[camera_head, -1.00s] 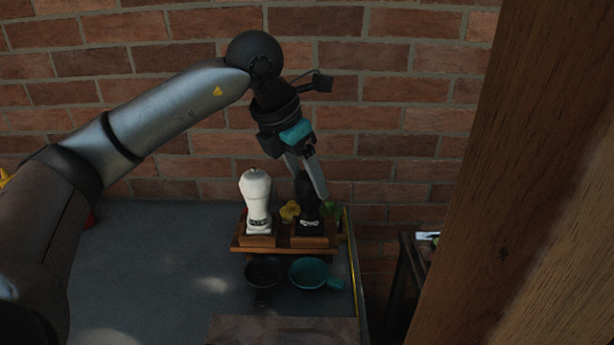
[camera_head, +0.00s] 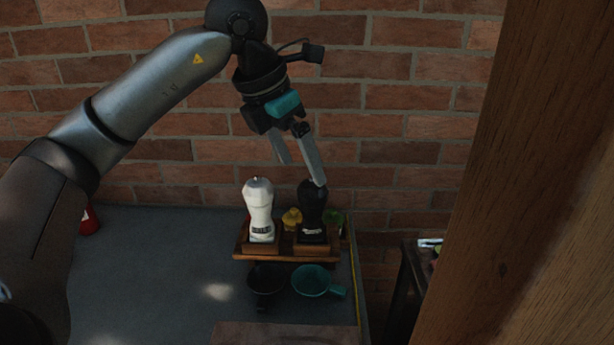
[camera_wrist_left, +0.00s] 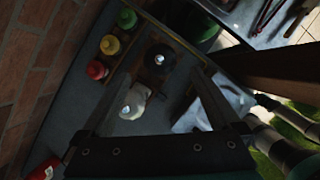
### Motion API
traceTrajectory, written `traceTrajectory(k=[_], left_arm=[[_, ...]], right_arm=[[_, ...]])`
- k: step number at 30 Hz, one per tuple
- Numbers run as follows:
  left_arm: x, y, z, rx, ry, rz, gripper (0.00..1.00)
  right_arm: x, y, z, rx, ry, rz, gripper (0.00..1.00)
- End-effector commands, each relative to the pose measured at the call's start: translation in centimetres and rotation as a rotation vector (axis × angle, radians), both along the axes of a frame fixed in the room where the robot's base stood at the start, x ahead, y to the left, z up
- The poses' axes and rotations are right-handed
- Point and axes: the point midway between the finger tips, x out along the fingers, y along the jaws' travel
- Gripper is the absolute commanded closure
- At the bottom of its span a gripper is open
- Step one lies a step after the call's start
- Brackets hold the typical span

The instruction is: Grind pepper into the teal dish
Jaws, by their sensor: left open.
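A white mill (camera_head: 259,212) and a black mill (camera_head: 312,208) stand upright side by side on a wooden rack (camera_head: 270,257). Their labels are too small to read. The teal dish (camera_head: 311,281), with a handle to the right, sits in front of the rack. My left gripper (camera_head: 303,174) is open and empty, pointing down above the mills, one fingertip overlapping the black mill's top in the head view. In the left wrist view the black mill (camera_wrist_left: 160,60) and white mill (camera_wrist_left: 132,103) show between my open fingers. My right gripper is not in view.
A dark dish (camera_head: 265,279) sits left of the teal one. Small yellow (camera_head: 292,219) and green (camera_head: 333,218) items stand behind the mills. A red item (camera_head: 89,221) is at the back left. The grey table (camera_head: 165,265) is clear at left; a brick wall (camera_head: 170,165) stands behind.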

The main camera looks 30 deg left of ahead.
Motion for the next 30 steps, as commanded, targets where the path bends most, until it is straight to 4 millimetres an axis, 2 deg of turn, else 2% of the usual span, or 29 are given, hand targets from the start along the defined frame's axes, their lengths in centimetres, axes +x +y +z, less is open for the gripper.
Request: traceTrajectory(k=[1,6,12,17,30], left_arm=[[-0.4,0.2,1.6,-0.001,-0.006,0.0,0.03],[-1.8,0.6,5.1,0.0,-0.005,-0.001,0.03],[-2.9,1.0,7.7,0.0,-0.002,-0.001,0.03],[-3.2,1.0,8.3,-0.001,0.0,-0.001,0.03],[-3.3,1.1,8.3,0.001,0.001,-0.001,0.03]], right_arm=[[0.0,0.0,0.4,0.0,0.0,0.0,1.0],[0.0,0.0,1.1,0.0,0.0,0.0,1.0],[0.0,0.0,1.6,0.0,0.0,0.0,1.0],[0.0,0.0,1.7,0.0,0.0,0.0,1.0],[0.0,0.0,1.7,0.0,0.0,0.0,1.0]])
